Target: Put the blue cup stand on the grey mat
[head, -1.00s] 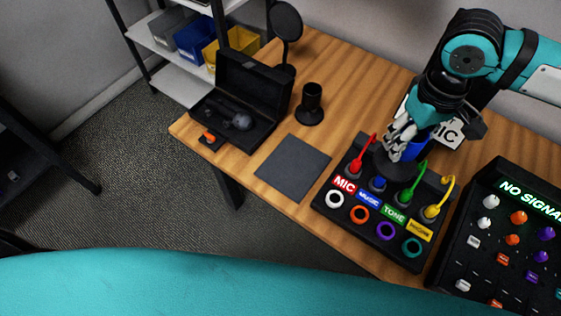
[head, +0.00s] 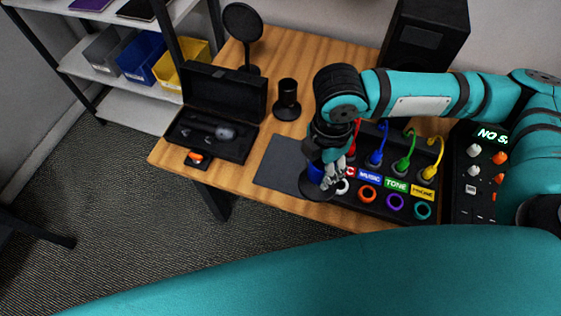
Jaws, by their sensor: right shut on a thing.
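My right gripper (head: 335,172) is shut on the blue cup stand (head: 315,174), which has a blue cup and a round dark base. The stand looks roughly upright. Its base overlaps the right front part of the grey mat (head: 272,168) in the head view. I cannot tell whether the base touches the mat or hangs above it. The fingers and wrist hide part of the stand and some of the mat's right side. My left gripper is not in view.
The cable box (head: 395,203) with coloured plugs stands close right of the gripper. A black cup stand (head: 287,104) is behind the mat. An open black case (head: 210,137) lies left of it. The mat's left part is bare. The table's front edge is close.

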